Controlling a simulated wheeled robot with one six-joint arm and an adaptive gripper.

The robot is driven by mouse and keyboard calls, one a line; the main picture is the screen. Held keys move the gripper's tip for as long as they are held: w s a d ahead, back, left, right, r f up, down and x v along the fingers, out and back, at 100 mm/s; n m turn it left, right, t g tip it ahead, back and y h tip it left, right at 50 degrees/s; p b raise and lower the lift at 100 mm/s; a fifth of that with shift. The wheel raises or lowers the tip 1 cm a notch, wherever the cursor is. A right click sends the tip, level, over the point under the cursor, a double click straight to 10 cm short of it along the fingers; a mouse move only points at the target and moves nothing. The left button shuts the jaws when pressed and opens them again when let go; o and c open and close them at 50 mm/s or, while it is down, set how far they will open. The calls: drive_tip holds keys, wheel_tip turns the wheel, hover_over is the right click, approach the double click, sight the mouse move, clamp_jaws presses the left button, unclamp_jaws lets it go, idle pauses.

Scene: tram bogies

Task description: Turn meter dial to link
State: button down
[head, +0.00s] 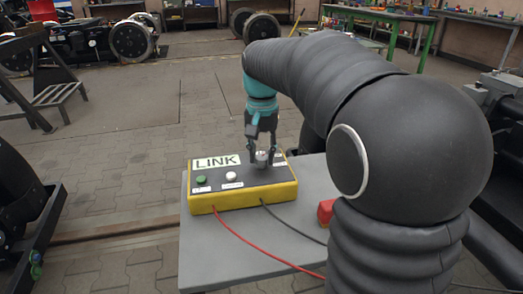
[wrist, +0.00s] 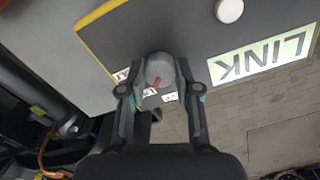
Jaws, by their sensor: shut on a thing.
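The meter (head: 243,197) is a yellow box with a dark top panel, sitting on a grey table. A sign reading LINK (head: 216,161) stands at its back left, and it shows upside down in the wrist view (wrist: 262,53). The round grey dial (wrist: 159,70) has a red pointer mark and small white labels around it; their text is too small to read. My gripper (head: 262,157) comes down from above at the right end of the meter. Its two fingers are shut on the dial, one on each side. The fingers partly cover the dial in the head view.
A green button (head: 201,180) and a white button (head: 231,177) are on the panel left of the dial. A red cable (head: 265,252) and a black cable run from the box's front. A red block (head: 325,211) lies on the grey table (head: 245,250) at right.

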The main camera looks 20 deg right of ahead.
sight(262, 156)
idle(0.4)
drive_tip(key=c, duration=0.8)
unclamp_jaws()
wheel_tip(262, 156, up, 12)
